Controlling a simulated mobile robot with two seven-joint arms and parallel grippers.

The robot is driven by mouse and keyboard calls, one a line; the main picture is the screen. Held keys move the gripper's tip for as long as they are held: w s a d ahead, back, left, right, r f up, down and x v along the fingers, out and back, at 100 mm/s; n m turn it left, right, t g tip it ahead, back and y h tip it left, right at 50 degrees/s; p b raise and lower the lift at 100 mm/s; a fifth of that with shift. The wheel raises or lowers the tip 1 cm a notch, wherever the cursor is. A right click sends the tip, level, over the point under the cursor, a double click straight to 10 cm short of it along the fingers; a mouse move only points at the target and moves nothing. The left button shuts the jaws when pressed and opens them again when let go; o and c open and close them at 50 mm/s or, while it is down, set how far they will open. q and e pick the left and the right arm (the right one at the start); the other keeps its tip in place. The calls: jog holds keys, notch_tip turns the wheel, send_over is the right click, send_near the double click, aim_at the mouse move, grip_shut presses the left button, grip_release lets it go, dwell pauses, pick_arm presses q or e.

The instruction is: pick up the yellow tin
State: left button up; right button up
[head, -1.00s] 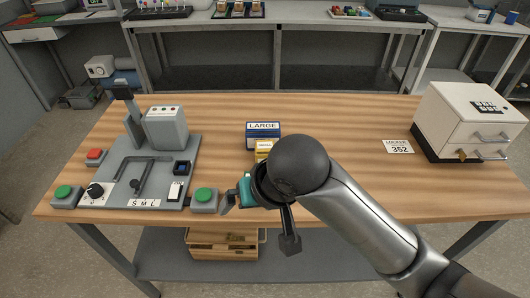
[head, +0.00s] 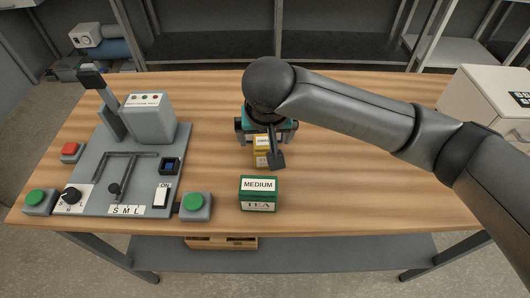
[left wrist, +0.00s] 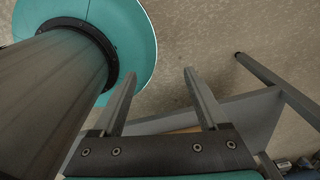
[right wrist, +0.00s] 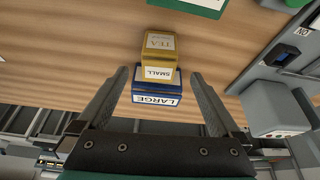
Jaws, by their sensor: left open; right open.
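The yellow tin (head: 262,151) stands on the wooden table in the head view, partly hidden by my right gripper (head: 259,148). In the right wrist view the yellow tin (right wrist: 160,52), labelled SMALL and TEA, shows with the blue LARGE tin (right wrist: 157,97) right by it. My right gripper (right wrist: 160,76) is open and empty, its fingers reaching toward both tins, one on each side in that view. Whether they touch a tin I cannot tell. My left gripper (left wrist: 160,76) is open and empty, low by the table edge, over the floor.
A green MEDIUM tin (head: 259,194) stands nearer the front edge. A grey control panel (head: 130,180) with a lever and buttons fills the left side. A white drawer cabinet (head: 480,97) stands at the right. The table's right part is clear beneath my arm.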

aim_at(265, 145)
jog(key=x, duration=0.2)
jog(key=shift+w+f, duration=0.15)
jog(key=shift+f, duration=0.25)
jog(key=shift+w+f+b, duration=0.15)
jog(key=shift+f+b, duration=0.15)
jog(key=shift+f, duration=0.1)
jog(key=b+x, duration=0.1)
jog(key=x, duration=0.2)
jog(key=shift+f, duration=0.3)
jog(key=shift+w+f, duration=0.3)
jog(key=shift+f, duration=0.25)
pick_arm(q)
jog(key=shift+w+d+f, duration=0.1)
jog(key=shift+w+f, duration=0.8)
jog(key=shift+w, duration=0.05)
jog(key=shift+s, duration=0.1)
pick_arm(e)
jog(key=shift+c, duration=0.4)
jog(key=shift+c, duration=1.4)
pick_arm(q)
jog(key=shift+s, duration=0.15)
pick_arm(e)
jog(key=c, duration=1.2)
